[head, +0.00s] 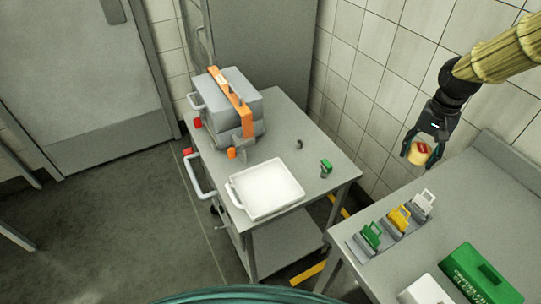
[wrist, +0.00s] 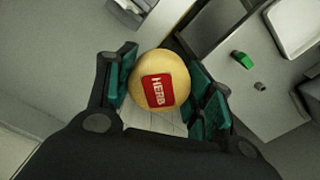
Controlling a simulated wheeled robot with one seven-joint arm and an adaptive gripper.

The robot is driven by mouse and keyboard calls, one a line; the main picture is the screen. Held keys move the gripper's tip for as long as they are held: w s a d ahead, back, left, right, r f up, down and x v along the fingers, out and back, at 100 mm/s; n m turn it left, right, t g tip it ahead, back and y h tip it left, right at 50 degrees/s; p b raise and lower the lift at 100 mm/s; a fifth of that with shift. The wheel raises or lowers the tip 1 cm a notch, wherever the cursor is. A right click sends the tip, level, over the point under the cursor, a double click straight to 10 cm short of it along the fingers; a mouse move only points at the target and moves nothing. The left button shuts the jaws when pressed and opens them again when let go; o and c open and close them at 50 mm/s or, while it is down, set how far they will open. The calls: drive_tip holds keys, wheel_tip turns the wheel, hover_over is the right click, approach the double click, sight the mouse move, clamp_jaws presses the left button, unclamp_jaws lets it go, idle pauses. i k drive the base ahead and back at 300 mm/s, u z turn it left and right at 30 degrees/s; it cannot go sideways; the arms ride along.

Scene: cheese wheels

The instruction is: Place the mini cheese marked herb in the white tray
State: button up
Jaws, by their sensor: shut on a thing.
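The mini cheese (wrist: 143,97) is a round, pale yellow wheel with a red label that reads HERB. My gripper (wrist: 160,90) is shut on it, with the green finger pads on both sides. In the head view the cheese (head: 417,154) hangs in my gripper (head: 420,150) at the upper right, above the right-hand table. The white tray (head: 239,197) is on the grey cart at the centre of the head view, left of my gripper, and looks empty. Part of the tray also shows at the upper right of the wrist view (wrist: 281,25).
The grey cart (head: 313,178) also holds a grey machine with an orange band (head: 232,100), an orange piece (head: 231,153) and a small green block (head: 326,166). The right table holds green, yellow and white handled items (head: 399,219) and a green box (head: 481,275). A gap separates cart and table.

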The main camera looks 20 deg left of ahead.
sight(267, 189)
drive_tip(key=u, duration=2.3)
drive_tip(key=k, duration=0.8)
drive_tip(key=z, duration=0.8)
drive_tip(key=i, duration=0.5)
drive_tip(key=u, duration=0.05)
